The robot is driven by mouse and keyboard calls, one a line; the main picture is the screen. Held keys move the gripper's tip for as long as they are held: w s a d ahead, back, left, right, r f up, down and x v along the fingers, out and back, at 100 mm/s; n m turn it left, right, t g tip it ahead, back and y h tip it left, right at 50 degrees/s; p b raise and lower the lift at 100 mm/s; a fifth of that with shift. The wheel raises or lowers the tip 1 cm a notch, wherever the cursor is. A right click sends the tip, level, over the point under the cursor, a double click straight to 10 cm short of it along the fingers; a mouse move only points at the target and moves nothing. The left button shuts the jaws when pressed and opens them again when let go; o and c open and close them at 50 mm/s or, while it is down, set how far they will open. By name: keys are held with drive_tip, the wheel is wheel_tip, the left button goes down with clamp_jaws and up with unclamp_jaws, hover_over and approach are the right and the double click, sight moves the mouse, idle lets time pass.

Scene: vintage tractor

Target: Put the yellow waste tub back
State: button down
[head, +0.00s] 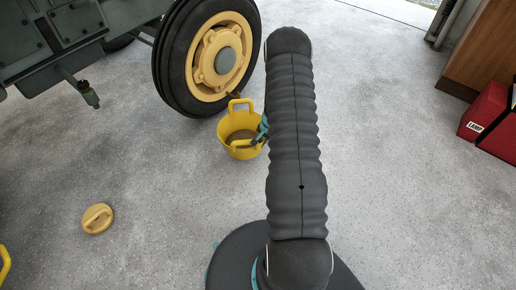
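The yellow waste tub (225,137) is upright beside the tractor's front wheel, with a raised handle at its back and brownish contents inside. I cannot tell whether it rests on the floor or is held just above it. My gripper (262,130) is at the tub's right rim, with teal parts showing there. My dark arm hides most of the gripper, so I cannot see whether its fingers are closed on the rim.
The tractor wheel (172,62) with its yellow hub stands behind the tub. A round yellow piece with a grip bar (97,218) lies on the floor at left. A red case (485,115) and wooden cabinet (484,48) stand at right. The grey floor between is clear.

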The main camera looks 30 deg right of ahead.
drive_tip(key=shift+s+d+b+x, duration=0.1)
drive_tip(key=shift+b+x, duration=0.1)
drive_tip(key=shift+x, duration=0.8)
drive_tip(key=shift+s+d+b+x, duration=0.1)
drive_tip(key=shift+b+x, duration=0.1)
drive_tip(key=shift+x, duration=0.8)
drive_tip(key=shift+f, duration=0.2)
drive_tip(key=c, duration=1.3)
unclamp_jaws()
